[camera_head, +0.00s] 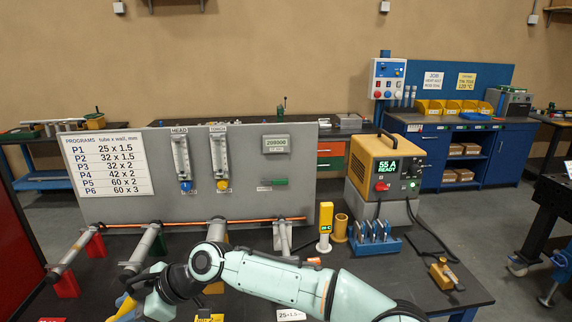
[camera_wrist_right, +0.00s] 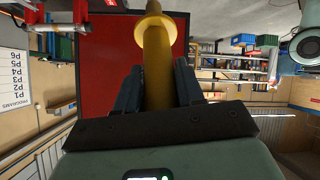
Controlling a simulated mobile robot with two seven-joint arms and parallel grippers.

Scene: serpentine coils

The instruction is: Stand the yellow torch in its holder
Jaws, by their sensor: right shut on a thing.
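My right gripper (camera_wrist_right: 158,85) is shut on the yellow torch (camera_wrist_right: 157,50), whose round handle with a wide collar sits between the two dark fingers in the wrist view. In the head view my right arm reaches across the front of the bench to the lower left. A bit of yellow (camera_head: 126,307) shows beside the hand there, partly hidden. A brass-coloured upright cup (camera_head: 340,229), which may be the torch's holder, stands on the bench right of centre, apart from the gripper. My left gripper is in neither view.
Grey tubes on supports (camera_head: 145,245) and a grey panel (camera_head: 240,155) fill the left.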

